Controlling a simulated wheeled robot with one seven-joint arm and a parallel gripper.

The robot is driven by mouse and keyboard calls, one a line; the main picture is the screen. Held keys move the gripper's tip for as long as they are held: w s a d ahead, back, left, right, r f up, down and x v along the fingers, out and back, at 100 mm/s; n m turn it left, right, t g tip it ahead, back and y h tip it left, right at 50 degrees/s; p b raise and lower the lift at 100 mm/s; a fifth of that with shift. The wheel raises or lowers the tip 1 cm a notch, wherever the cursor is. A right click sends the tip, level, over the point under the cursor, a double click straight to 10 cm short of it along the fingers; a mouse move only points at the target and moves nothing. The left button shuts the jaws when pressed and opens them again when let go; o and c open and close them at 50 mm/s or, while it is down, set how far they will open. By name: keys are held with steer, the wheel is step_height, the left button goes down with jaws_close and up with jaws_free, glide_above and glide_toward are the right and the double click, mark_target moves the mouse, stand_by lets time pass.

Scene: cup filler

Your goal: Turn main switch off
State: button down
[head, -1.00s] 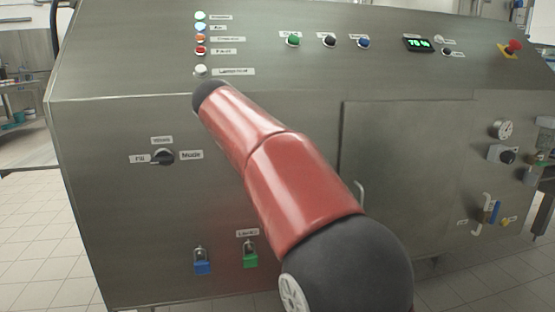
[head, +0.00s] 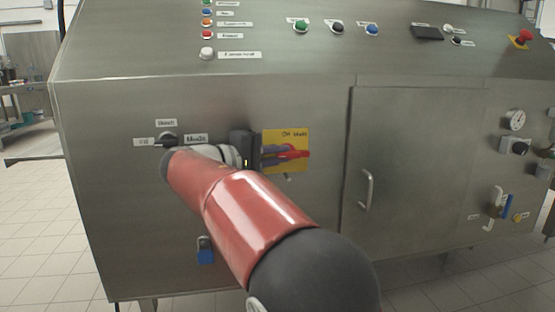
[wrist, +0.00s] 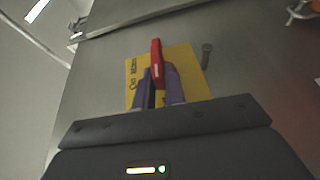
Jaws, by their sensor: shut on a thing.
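The main switch is a red handle (head: 297,154) on a yellow plate (head: 300,136) on the machine's front panel. The handle lies about level in the head view, its end pointing right. In the wrist view the red handle (wrist: 156,58) stands between my gripper's fingers, with the yellow plate (wrist: 192,64) behind it. My gripper (head: 280,155) reaches in from the left and is shut on the handle; its fingers (wrist: 158,82) also show in the wrist view. The plate's lettering is only partly readable. The display (head: 427,33) and indicator lamps (head: 207,14) look dark.
A mode knob (head: 168,137) is left of the switch, partly behind my arm. A blue padlock (head: 205,251) hangs below. A door with a handle (head: 367,188) is to the right. A red emergency button (head: 523,37) is at top right.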

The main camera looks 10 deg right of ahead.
steer(key=shift+f+h, duration=0.15)
steer(key=shift+h, duration=0.25)
steer(key=c, duration=1.5)
jaws_free()
steer(key=shift+o, duration=0.2)
steer(key=v, duration=0.8)
